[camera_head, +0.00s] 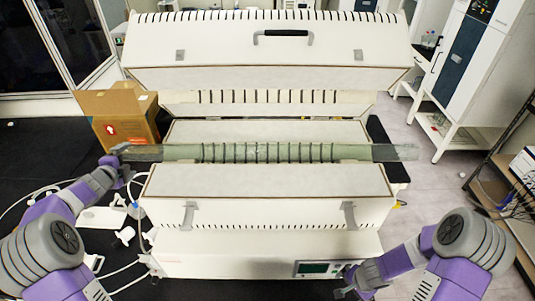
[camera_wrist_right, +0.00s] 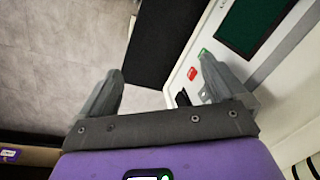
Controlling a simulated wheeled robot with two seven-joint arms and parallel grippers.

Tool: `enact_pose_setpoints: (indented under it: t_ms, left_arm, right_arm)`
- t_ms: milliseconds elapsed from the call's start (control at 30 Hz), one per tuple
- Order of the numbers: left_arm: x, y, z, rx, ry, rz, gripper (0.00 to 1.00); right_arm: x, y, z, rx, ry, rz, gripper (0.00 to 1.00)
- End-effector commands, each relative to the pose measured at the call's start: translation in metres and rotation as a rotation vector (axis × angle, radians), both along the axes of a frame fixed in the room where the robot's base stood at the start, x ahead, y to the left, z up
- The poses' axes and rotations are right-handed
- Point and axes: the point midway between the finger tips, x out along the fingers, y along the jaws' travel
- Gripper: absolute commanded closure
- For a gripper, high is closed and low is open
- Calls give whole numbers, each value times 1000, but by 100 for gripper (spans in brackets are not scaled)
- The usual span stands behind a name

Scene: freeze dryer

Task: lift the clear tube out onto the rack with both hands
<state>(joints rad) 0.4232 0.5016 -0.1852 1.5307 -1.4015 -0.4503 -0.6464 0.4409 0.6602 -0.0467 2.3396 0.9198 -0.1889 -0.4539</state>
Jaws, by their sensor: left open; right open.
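The clear tube (camera_head: 375,152) lies level across the open furnace-like unit, and both ends stick out past its sides. My left gripper (camera_head: 120,153) is open at the tube's left end. I cannot tell whether its fingers are around the tube or only beside it. My right gripper (camera_head: 345,284) is low at the unit's front, near the display panel and well below the tube's right end. The right wrist view shows this gripper (camera_wrist_right: 160,85) with its fingers apart and nothing between them. I cannot pick out the rack.
The white unit's lid (camera_head: 220,50) is raised behind the tube. A cardboard box (camera_head: 120,115) stands behind the tube's left end. A display panel (camera_head: 318,268) is on the unit's front, and its screen shows in the right wrist view (camera_wrist_right: 255,22).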

Motion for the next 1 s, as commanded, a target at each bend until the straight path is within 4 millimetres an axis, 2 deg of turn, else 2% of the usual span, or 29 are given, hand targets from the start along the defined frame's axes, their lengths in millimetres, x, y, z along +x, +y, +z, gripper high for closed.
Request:
enact_pose_setpoints:
  t_ms: [33, 267, 400, 500, 567, 700, 833, 1000]
  left_arm:
    - [0, 0, 0, 0, 0, 0, 2]
    - [0, 0, 0, 0, 0, 0, 2]
    - [0, 0, 0, 0, 0, 0, 2]
    - [0, 0, 0, 0, 0, 0, 2]
    - [0, 0, 0, 0, 0, 0, 2]
    - [0, 0, 0, 0, 0, 0, 2]
    - [0, 0, 0, 0, 0, 0, 2]
    - [0, 0, 0, 0, 0, 0, 2]
  right_arm:
    - [5, -18, 8, -6, -12, -79, 2]
    - [18, -87, 42, 0, -81, -412, 2]
    - [23, -131, 69, 8, -157, -609, 2]
    - [83, -144, 97, 62, -312, -603, 2]
    - [111, -153, 116, 92, -397, -608, 2]
    - [173, -170, 171, 164, -595, -601, 2]
    - [215, -181, 225, 227, -757, -580, 2]
    - [248, -188, 280, 288, -905, -549, 2]
